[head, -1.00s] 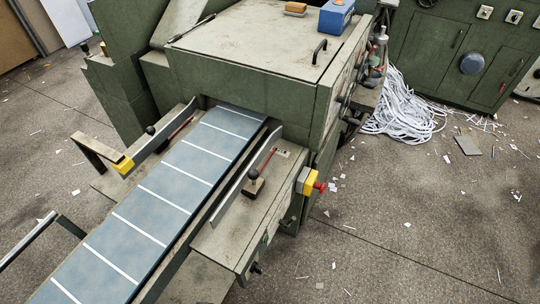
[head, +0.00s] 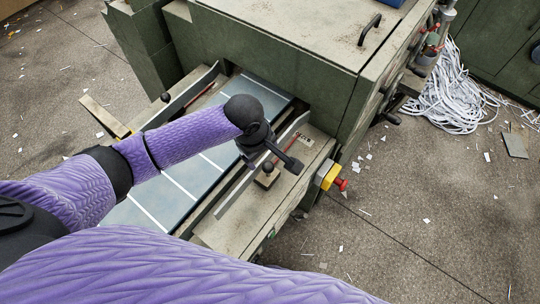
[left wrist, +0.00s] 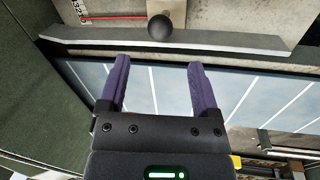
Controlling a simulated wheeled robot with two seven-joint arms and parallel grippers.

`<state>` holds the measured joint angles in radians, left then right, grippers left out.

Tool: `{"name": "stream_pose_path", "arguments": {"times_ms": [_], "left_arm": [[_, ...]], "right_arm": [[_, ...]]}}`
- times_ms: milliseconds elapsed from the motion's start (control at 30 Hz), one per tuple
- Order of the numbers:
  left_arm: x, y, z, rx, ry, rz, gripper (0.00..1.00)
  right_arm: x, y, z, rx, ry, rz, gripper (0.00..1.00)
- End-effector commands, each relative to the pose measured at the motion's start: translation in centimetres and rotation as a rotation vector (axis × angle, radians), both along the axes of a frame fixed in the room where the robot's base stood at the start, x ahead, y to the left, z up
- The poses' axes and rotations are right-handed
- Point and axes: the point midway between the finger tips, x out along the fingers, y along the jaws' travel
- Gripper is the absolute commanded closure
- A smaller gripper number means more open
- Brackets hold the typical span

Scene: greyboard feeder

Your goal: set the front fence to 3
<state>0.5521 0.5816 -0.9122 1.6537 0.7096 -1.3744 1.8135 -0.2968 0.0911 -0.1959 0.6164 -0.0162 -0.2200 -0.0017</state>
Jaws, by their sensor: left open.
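The front fence (head: 236,190) is a grey metal rail along the near side of the blue belt (head: 150,205). Its black ball knob (head: 268,167) stands on a block outside the rail. In the left wrist view the fence (left wrist: 225,43) runs across the top, with the knob (left wrist: 159,27) just beyond it. A number scale (left wrist: 80,10) and a red strip lie left of the knob; the setting is not readable. My left gripper (head: 291,162) is over the fence near the knob. In the wrist view its fingers (left wrist: 158,66) are apart and empty, short of the knob. My right gripper is out of view.
The rear fence (head: 190,90) with its own knob lies across the belt. The green machine housing (head: 290,45) rises behind. A yellow box with a red button (head: 332,178) sticks out at the right. Floor at right is open, with paper scraps and a shredded heap (head: 450,90).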

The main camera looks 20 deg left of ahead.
Motion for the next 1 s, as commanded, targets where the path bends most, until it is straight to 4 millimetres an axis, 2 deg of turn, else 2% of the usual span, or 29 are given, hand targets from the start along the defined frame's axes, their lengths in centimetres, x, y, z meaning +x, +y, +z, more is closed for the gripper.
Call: {"name": "stream_pose_path", "arguments": {"times_ms": [33, 233, 400, 633, 1000], "left_arm": [[0.2, -0.1, -2.0, 0.001, 0.003, 0.001, 0.19], [0.9, -0.5, -6.2, 0.001, 0.001, 0.000, 0.19], [1.2, -0.7, -7.3, -0.001, -0.003, -0.002, 0.19], [1.2, -0.7, -7.2, 0.000, -0.003, -0.002, 0.19], [1.2, -0.7, -7.2, 0.000, -0.003, -0.002, 0.98]], "right_arm": [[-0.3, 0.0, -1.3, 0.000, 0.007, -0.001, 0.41], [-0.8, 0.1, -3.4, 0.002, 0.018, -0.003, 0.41], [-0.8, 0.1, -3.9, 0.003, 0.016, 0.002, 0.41], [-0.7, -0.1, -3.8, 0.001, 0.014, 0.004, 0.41], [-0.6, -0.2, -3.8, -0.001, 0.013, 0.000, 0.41]]}}
